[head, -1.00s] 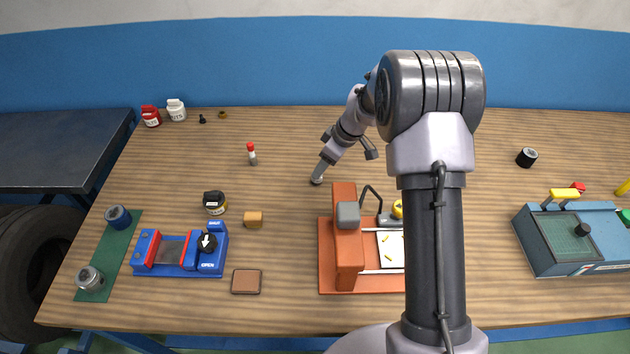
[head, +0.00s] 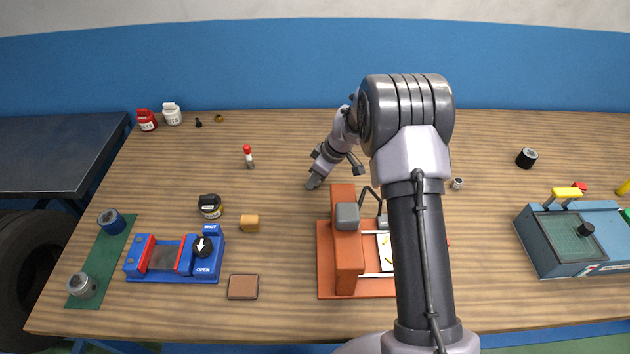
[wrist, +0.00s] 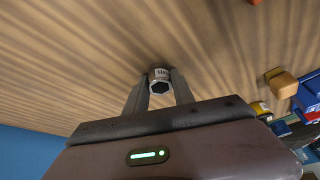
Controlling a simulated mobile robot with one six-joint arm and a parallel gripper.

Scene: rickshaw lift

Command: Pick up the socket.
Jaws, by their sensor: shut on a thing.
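My gripper (head: 313,184) is low over the table behind the orange press, its tool pointing down and a little left. In the wrist view my gripper (wrist: 158,88) has its two fingers on either side of a small silver socket (wrist: 160,82) and is shut on it. The socket has a dark hexagonal opening facing the camera and a pale band with marks. In the head view the fingers hide most of it. I cannot tell whether it touches the table.
An orange press (head: 346,245) stands just in front of my gripper. A red-capped bottle (head: 249,157) stands to the left, and a small silver piece (head: 457,183) to the right. A green mat (head: 101,260) bears two cylindrical pieces. Table behind my gripper is clear.

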